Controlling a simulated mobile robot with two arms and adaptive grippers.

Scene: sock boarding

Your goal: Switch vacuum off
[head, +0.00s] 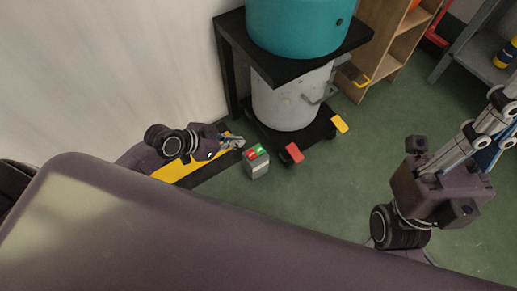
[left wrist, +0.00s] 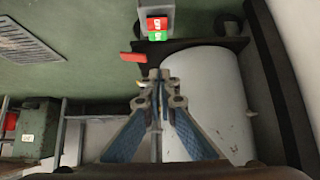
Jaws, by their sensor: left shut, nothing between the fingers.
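The vacuum switch box (head: 257,168) is a small grey box with a red button (head: 251,155) and a green button (head: 260,149) on top. In the left wrist view the red button (left wrist: 157,24) reads OFF, with the green button (left wrist: 157,36) next to it. My left gripper (head: 238,143) is shut and empty, just left of the box in the head view and apart from it in the left wrist view (left wrist: 158,76). My right gripper (head: 500,115) shows partly at the right edge, far from the box; its fingertips are unclear.
A white drum (head: 290,98) under a teal tank (head: 300,25) on a black stand (head: 225,35) is behind the box. Red (head: 291,153) and yellow (head: 340,124) pedals are beside it. A wooden shelf (head: 395,50) is at the back. Green floor is clear at centre right.

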